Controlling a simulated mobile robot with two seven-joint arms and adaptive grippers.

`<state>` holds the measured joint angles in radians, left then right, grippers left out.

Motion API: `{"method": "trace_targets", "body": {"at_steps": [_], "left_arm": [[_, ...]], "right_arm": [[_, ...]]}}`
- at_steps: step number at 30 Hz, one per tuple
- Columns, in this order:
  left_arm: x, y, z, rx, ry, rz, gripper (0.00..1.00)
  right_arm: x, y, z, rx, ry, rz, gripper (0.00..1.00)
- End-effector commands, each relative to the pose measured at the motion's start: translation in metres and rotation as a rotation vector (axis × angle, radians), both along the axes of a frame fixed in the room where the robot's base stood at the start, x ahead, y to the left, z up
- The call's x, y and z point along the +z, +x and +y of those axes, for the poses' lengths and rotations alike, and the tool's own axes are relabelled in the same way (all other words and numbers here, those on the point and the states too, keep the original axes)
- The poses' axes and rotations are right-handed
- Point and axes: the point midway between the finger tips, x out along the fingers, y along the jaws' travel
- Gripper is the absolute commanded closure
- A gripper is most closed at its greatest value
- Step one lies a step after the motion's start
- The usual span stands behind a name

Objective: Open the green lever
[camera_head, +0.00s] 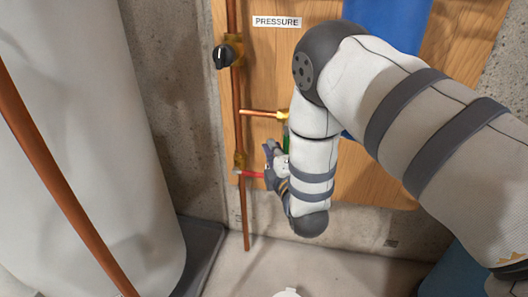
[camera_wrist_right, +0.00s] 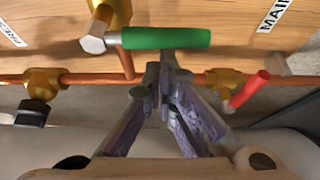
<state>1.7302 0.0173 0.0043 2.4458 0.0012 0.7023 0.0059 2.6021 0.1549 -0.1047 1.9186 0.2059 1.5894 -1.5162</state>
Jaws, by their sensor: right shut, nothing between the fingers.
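The green lever (camera_wrist_right: 165,38) lies across the upper middle of the right wrist view, joined at its left end to a brass valve (camera_wrist_right: 112,14). In the head view only a small green strip of the lever (camera_head: 286,138) shows; my right arm hides the rest. My right gripper (camera_wrist_right: 167,66) is shut and empty, with its fingertips at the lower edge of the green handle. I cannot tell whether they touch it. In the head view the right gripper (camera_head: 269,160) is beside the copper pipe, partly hidden by its wrist. My left gripper is not in view.
A red lever (camera_wrist_right: 248,89) on a brass valve is close to the right gripper; it also shows in the head view (camera_head: 251,174). A black-knobbed valve (camera_head: 225,55) sits higher on the copper pipe (camera_head: 237,100). A white tank (camera_head: 90,140) stands left.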

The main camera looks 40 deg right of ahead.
Motion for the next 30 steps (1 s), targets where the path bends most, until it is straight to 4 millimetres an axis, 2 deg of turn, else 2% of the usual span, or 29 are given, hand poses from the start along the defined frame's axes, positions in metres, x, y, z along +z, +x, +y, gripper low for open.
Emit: {"method": "trace_targets", "body": {"at_steps": [14,30], "left_arm": [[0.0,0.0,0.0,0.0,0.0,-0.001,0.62],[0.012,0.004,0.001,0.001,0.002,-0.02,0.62]], "right_arm": [[0.0,-0.006,-0.003,0.001,-0.001,0.001,1.0],[0.0,-0.01,-0.007,0.0,-0.066,0.075,1.0]]}}
